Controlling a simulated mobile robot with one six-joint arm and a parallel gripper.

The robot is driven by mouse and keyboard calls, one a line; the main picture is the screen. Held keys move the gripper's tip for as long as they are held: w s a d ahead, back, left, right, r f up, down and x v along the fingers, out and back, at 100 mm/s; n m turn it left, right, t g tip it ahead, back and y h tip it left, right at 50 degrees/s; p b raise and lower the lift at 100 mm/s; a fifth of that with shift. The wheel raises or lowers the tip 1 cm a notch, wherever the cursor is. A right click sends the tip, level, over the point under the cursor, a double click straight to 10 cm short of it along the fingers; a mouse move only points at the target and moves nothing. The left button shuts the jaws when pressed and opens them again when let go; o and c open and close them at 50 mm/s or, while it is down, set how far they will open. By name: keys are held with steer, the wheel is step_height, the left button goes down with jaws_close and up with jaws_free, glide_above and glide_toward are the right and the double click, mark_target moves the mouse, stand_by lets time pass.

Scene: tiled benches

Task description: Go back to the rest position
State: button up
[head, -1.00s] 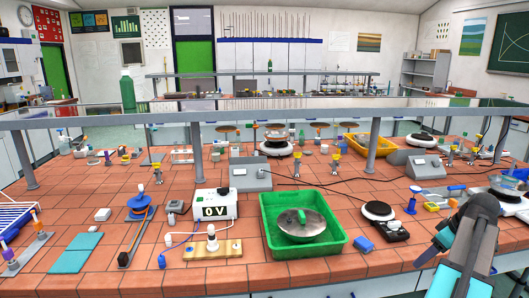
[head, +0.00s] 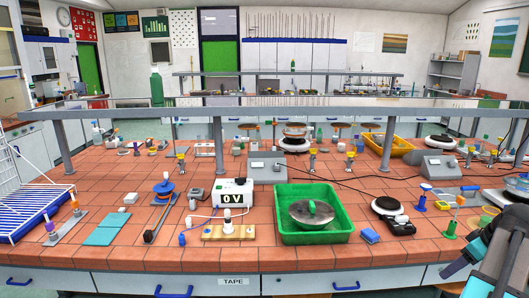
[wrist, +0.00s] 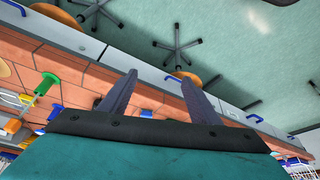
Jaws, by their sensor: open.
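My gripper (wrist: 158,98) is open and empty in the wrist view, its two dark fingers spread apart. Behind them show the bench's front edge, drawer fronts and the green floor. In the head view my gripper (head: 452,272) is at the lower right, beside the bench's front right part, partly cut off by the frame. Nothing is between the fingers.
The tiled bench (head: 130,255) holds a green tray (head: 282,239) with a metal pan, a 0 V meter box (head: 235,193), a blue block (head: 371,236) and a hotplate (head: 385,205). Stools (wrist: 186,77) stand on the open floor (wrist: 230,40).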

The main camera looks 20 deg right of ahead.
steer(key=w+a+f+n+g+y+b, duration=0.1)
steer(key=w+a+f+n+g+y, duration=0.15)
steer(key=w+a+f, duration=1.2)
steer(key=w+a+f+n+g+y, duration=0.1)
steer(key=w+a+f+n, duration=0.1)
steer(key=a+f, duration=0.65)
steer(key=w+a+f+n+g+y, duration=0.15)
steer(key=a+f, duration=0.45)
steer(key=a, duration=0.6)
steer(key=s+a+f+g+b, duration=0.1)
steer(key=s+a+f, duration=0.2)
steer(key=a+f, duration=0.25)
steer(key=s+a+f+g+h, duration=0.1)
steer(key=s+a+f+g, duration=0.2)
steer(key=a, duration=0.4)
steer(key=s+a+f+b, duration=0.1)
steer(key=s+a+f, duration=0.2)
steer(key=a+f, duration=0.35)
steer(key=s+a+f+m+h, duration=0.2)
steer(key=s+f+m, duration=0.1)
steer(key=s+f, duration=0.2)
steer(key=s+a+f+m+g+h, duration=0.1)
steer(key=s+f, duration=0.4)
steer(key=s, duration=0.5)
steer(key=a+m+h, duration=0.1)
steer(key=m, duration=0.1)
steer(key=shift+s+a+f+m, duration=0.2)
steer(key=shift+a+f+m, duration=0.2)
